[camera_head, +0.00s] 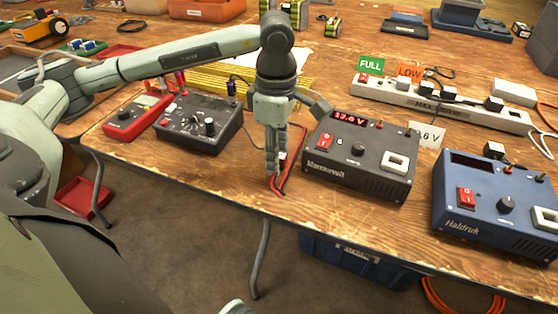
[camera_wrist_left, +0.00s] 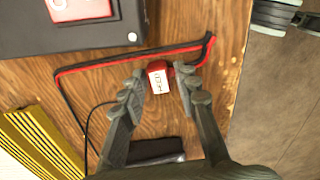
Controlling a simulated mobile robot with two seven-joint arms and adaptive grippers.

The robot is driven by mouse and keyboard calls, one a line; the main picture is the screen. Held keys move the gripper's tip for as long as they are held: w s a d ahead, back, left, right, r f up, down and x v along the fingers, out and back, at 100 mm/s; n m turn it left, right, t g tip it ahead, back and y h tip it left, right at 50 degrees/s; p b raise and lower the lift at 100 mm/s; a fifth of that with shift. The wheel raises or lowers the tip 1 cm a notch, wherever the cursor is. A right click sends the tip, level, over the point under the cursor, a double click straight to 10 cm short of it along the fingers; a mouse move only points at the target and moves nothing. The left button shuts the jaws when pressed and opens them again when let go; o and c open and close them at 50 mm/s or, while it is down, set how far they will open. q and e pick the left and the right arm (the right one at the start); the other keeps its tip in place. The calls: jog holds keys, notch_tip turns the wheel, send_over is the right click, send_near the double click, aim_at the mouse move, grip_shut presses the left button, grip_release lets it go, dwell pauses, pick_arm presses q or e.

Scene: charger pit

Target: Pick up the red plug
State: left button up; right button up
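The red plug (camera_wrist_left: 158,79), with a white printed label on its face, lies on the wooden table at the end of a red and black cable. My left gripper (camera_wrist_left: 160,76) is open, with one finger on each side of the plug and small gaps visible. In the head view my left gripper (camera_head: 274,168) points down at the table, left of the dark Mannenvolt unit. The fingers hide most of the plug there; a small white part (camera_head: 282,156) shows beside them.
The dark Mannenvolt box (camera_head: 359,158) with a red display stands close right of the gripper. A dark knobbed box (camera_head: 199,127) stands to its left, a yellow ribbed piece (camera_head: 215,79) behind. A blue Haldruk box (camera_head: 493,205) is far right. The table's front edge is near.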

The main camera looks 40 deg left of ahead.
pick_arm(q)
grip_shut()
jog(key=shift+r, duration=0.1)
